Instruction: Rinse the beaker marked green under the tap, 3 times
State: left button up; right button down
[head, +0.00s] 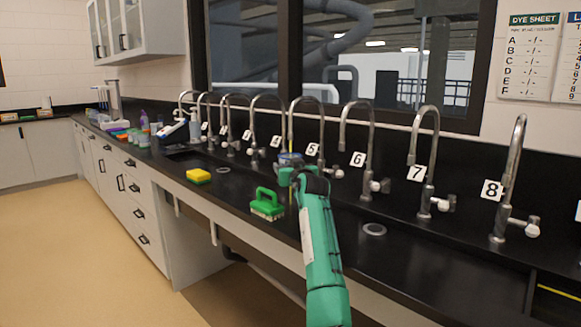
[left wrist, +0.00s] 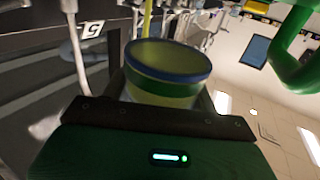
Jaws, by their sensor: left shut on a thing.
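My left gripper (head: 290,172) is shut on a beaker (head: 290,159) and holds it above the black counter, below the spout of tap 5 (head: 307,100). In the left wrist view the beaker (left wrist: 165,72) has a blue rim and a green band, with yellowish green inside. A thin yellow stream (head: 290,130) hangs from the spout down to the beaker. It also shows in the left wrist view (left wrist: 147,22), at the far rim; I cannot tell whether all of it falls inside. My right gripper is not in view.
A green brush (head: 267,204) and a yellow sponge (head: 198,175) lie on the counter, left of the arm. Taps 6 (head: 372,150), 7 (head: 427,165) and 8 (head: 508,185) stand to the right. A dye sheet (head: 529,55) hangs on the wall. Bottles and containers stand far left.

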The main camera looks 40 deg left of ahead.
aim_at(287, 162)
pick_arm(q)
jog(key=s+d+r+p, duration=0.2)
jog(key=s+d+p, duration=0.1)
jog(key=shift+s+r, duration=0.1)
jog(key=shift+s, duration=0.1)
jog(key=shift+s+d+r+p, duration=0.2)
jog(key=shift+s+d+p, duration=0.05)
jog(key=shift+s+d, duration=0.2)
jog(key=shift+s+d+r+p, duration=0.2)
jog(key=shift+s+d, duration=0.1)
jog(key=shift+s, duration=0.15)
